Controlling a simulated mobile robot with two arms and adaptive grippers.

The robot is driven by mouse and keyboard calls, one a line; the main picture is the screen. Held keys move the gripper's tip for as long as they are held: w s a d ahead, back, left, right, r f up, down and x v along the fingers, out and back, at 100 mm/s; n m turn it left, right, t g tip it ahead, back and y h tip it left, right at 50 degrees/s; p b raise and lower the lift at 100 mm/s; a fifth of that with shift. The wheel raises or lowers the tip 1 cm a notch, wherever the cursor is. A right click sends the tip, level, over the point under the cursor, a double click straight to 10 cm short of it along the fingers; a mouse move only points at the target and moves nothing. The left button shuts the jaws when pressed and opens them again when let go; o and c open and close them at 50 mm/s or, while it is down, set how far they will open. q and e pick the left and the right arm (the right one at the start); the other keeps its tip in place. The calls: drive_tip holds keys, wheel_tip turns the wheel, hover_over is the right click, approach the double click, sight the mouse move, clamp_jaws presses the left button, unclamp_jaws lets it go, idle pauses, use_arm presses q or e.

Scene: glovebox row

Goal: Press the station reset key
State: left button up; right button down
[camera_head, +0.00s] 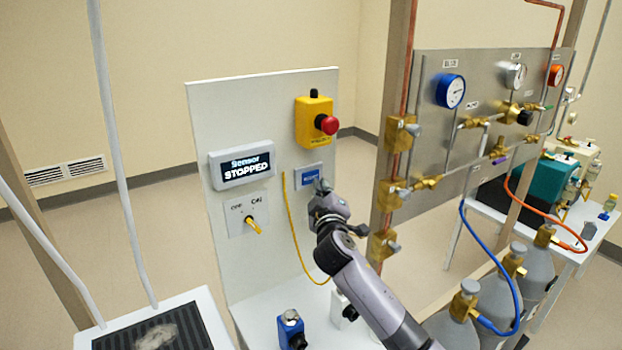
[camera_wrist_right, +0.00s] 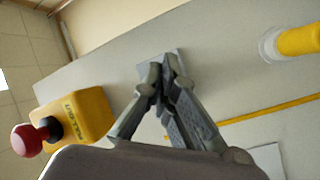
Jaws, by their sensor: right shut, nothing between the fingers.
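The grey station panel (camera_head: 215,112) stands upright in the head view. The blue reset key (camera_head: 310,177) sits on a light plate on it, below the yellow emergency-stop box (camera_head: 316,122) with its red button (camera_head: 327,124). My right gripper (camera_head: 321,188) is shut and empty, its tips at the lower right of the key. In the right wrist view the closed fingertips (camera_wrist_right: 166,80) overlap the key's light plate (camera_wrist_right: 180,58) and hide most of it. I cannot tell whether they touch it. My left gripper is not in view.
A display (camera_head: 242,165) left of the key reads "Sensor STOPPED". Below it is an OFF/ON switch (camera_head: 253,224) with a yellow handle. A yellow cord (camera_head: 293,232) hangs beside the key. A gas panel (camera_head: 437,150) with brass valves stands close on the right.

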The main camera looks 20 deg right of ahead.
drive_tip(key=shift+w, duration=0.1)
idle(0.7)
drive_tip(key=shift+w, duration=0.35)
drive_tip(key=shift+w+a+b, duration=0.1)
drive_tip(key=shift+w+b, duration=0.25)
idle(0.6)
drive_tip(key=shift+s, duration=0.1)
drive_tip(key=shift+s+p, duration=0.35)
drive_tip(key=shift+s, duration=0.4)
drive_tip(key=s, duration=0.1)
drive_tip(key=s+p, duration=0.1)
drive_tip(key=s, duration=0.1)
drive_tip(key=s+d, duration=0.1)
drive_tip(key=s, duration=0.1)
drive_tip(key=shift+p, duration=0.35)
